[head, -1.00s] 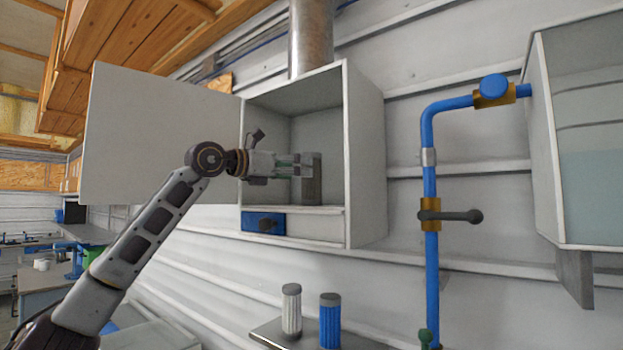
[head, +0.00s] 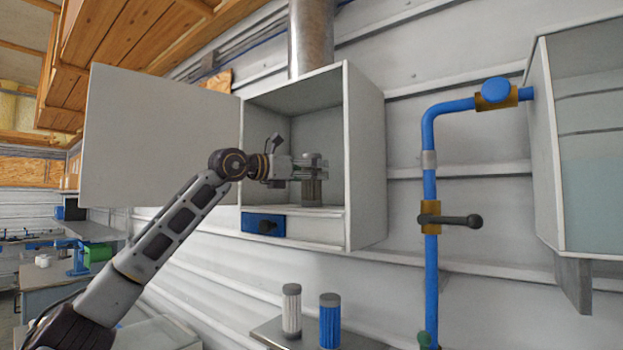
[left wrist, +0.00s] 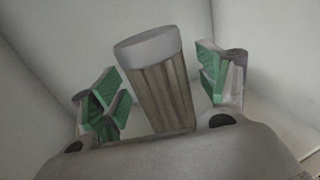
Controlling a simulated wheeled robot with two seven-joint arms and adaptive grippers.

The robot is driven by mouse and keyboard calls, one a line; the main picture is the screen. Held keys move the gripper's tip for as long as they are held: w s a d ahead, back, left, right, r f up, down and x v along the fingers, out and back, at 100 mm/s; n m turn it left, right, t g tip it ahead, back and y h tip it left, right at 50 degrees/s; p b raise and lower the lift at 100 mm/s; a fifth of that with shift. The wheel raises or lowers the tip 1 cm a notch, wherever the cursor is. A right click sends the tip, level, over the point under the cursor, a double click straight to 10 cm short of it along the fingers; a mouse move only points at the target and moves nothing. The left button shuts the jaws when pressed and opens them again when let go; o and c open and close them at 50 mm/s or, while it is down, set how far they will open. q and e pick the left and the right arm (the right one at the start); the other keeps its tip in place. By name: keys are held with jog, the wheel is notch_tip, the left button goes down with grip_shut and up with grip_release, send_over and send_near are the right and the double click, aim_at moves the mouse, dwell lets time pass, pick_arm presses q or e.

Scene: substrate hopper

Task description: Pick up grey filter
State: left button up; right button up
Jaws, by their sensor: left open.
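The grey filter (head: 311,188) stands upright inside the open wall cabinet (head: 365,160). It is a cylinder with a smooth grey cap and a pleated grey-brown body. My left gripper (head: 309,172) reaches into the cabinet from the left and is open around the filter. In the left wrist view the filter (left wrist: 157,85) stands between the two green-padded fingers (left wrist: 160,95), with a visible gap on each side. Its lower end is hidden behind the gripper body. My right gripper is not in view.
The cabinet door (head: 155,135) is swung open to the left. A blue box with a dark knob (head: 263,224) sits below the cabinet shelf. A white filter (head: 291,310) and a blue filter (head: 330,322) stand on a shelf (head: 275,335) below. A blue pipe (head: 431,270) runs at right.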

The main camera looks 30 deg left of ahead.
pick_arm(q)
jog(key=shift+w+d, duration=0.1)
jog(key=shift+w, duration=0.2)
jog(key=c, duration=1.3)
